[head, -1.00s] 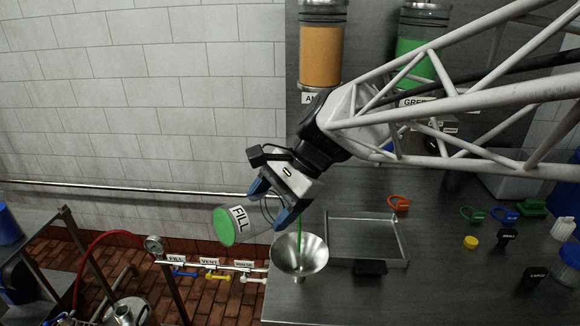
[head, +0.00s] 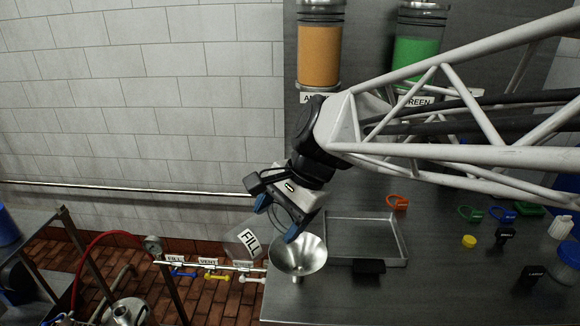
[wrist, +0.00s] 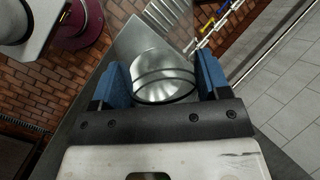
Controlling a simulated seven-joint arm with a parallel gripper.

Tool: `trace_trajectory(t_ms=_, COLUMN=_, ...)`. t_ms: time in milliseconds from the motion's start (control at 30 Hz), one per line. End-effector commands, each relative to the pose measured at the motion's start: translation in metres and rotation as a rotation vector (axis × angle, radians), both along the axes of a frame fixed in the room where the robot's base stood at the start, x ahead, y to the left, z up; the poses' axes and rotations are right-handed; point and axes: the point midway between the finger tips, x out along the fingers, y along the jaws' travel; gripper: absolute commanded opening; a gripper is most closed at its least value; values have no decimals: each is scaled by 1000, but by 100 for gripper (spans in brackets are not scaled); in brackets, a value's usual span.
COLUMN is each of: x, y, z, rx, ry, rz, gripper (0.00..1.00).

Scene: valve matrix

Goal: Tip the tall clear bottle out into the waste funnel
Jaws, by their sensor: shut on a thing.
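The tall clear bottle (head: 235,243), with a white FILL label (head: 249,242), is held tilted far over in my gripper (head: 277,219). My gripper is shut on it. No green shows in the bottle now. The bottle's mouth end is hidden behind the fingers in the head view. The steel waste funnel (head: 298,262) is just right of and below the fingers, at the counter's left edge. In the wrist view, the funnel's silvery bowl (wrist: 153,64) shows between the blue fingers (wrist: 163,78), with dark curved rings across it.
A shallow metal tray (head: 402,238) lies right of the funnel, with a black block (head: 369,267) at its front. Orange (head: 397,202), green and blue clips and a yellow cap (head: 469,241) lie further right. Left of the counter are labelled valves (head: 217,276) on a pipe.

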Motion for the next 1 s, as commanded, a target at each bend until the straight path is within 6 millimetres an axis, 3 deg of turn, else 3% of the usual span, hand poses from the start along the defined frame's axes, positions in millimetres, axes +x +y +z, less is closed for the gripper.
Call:
trace_trajectory(t_ms=367, x=-1, y=-23, z=5, rx=-230, ry=-279, rz=-33, gripper=38)
trace_trajectory(t_ms=1000, x=14, y=-36, z=29, rx=-539, ry=-596, rz=-112, gripper=38)
